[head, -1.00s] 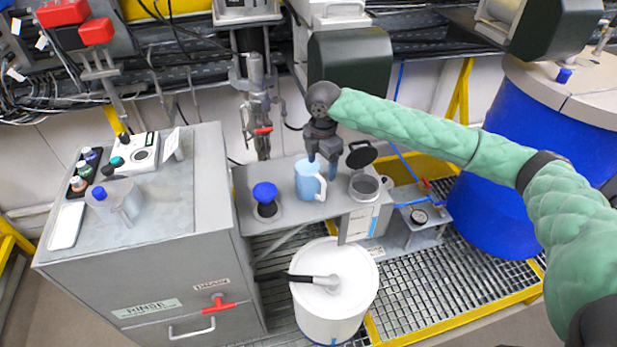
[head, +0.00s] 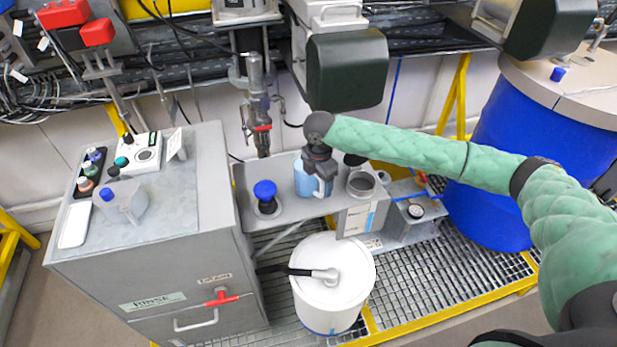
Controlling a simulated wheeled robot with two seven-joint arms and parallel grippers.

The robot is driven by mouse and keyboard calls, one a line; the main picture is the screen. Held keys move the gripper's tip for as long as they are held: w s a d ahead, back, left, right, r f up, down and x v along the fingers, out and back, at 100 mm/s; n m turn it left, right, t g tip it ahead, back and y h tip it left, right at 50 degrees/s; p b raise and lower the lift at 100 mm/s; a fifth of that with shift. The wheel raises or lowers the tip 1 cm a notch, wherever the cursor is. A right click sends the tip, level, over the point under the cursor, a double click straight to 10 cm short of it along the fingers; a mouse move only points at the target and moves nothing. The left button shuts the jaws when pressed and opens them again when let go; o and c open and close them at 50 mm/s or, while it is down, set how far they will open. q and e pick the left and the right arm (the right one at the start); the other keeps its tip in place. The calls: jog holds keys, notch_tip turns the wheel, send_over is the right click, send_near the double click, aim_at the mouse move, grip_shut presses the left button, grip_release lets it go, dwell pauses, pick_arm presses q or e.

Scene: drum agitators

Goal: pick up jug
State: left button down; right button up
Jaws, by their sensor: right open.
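A light blue jug (head: 304,183) with a handle stands upright on the grey shelf (head: 292,213) in the middle. My right gripper (head: 320,178) points down from above at the jug's right side, by its handle, and covers part of its rim. The gripper is open. Its fingertips are mostly hidden, so I cannot tell whether they touch the jug. My left gripper is not in view.
A blue-capped fitting (head: 265,191) is left of the jug; an open metal cup (head: 361,184) is right. A grey cabinet (head: 205,262) with another jug (head: 122,203) stands left. A white bucket (head: 332,305) stands in front, a blue drum (head: 490,205) right.

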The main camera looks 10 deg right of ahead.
grip_shut()
jog(key=shift+r+b, duration=0.3)
jog(key=shift+r, duration=0.05)
dwell(0.4)
